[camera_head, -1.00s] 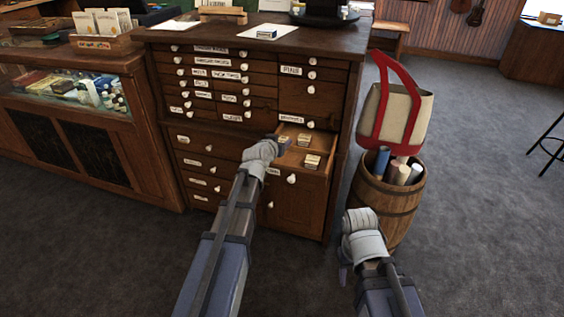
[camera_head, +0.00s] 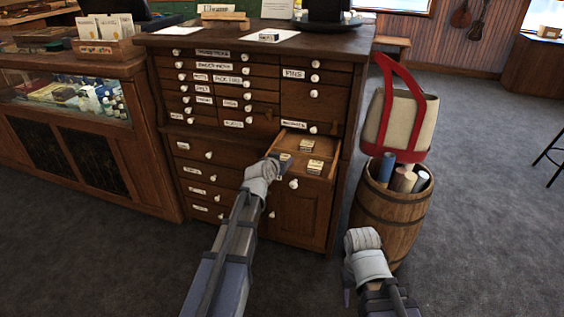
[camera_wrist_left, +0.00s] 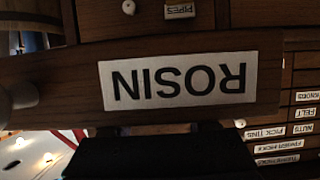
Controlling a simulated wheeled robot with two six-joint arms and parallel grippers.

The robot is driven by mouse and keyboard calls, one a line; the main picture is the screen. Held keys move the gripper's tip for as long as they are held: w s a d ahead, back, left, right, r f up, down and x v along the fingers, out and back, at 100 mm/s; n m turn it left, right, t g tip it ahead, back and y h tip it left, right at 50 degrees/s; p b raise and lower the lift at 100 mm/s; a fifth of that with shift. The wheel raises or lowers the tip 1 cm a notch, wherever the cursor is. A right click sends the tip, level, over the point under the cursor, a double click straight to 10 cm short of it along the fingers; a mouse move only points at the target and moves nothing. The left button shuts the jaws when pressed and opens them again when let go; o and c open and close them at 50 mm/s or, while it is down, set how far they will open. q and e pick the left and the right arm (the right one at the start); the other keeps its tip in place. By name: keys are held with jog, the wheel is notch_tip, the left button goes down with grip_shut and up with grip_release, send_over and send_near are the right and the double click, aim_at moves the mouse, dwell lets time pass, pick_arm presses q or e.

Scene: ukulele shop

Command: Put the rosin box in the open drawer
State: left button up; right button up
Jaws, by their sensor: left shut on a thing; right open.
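A small blue-and-white box (camera_head: 268,37), which looks like the rosin box, rests on a white sheet on top of the wooden cabinet. The open drawer (camera_head: 328,160) sticks out at the cabinet's right side with small pale boxes (camera_head: 306,145) inside. Its front, labelled ROSIN (camera_wrist_left: 180,82), shows upside down in the left wrist view. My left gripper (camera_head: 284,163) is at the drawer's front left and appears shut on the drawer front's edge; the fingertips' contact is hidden. Dark fingers (camera_wrist_left: 165,150) show beside that edge. My right gripper (camera_head: 362,240) is open and empty, low before the barrel.
A barrel (camera_head: 385,215) with rolled papers and a red-trimmed bag (camera_head: 410,120) stands right of the cabinet. A glass display counter (camera_head: 75,110) adjoins it on the left. The grey carpet (camera_head: 480,220) is clear at the right.

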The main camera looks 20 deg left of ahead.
pick_arm(q)
jog(key=shift+f, duration=0.2)
jog(key=o, duration=1.3)
jog(key=shift+r, duration=0.2)
jog(key=shift+s+r, duration=0.1)
jog(key=shift+r, duration=0.05)
jog(key=p+v, duration=0.4)
jog(key=v, duration=0.7)
jog(key=shift+s+r+p, duration=0.1)
jog(key=shift+s+p, duration=0.2)
jog(key=shift+s, duration=0.05)
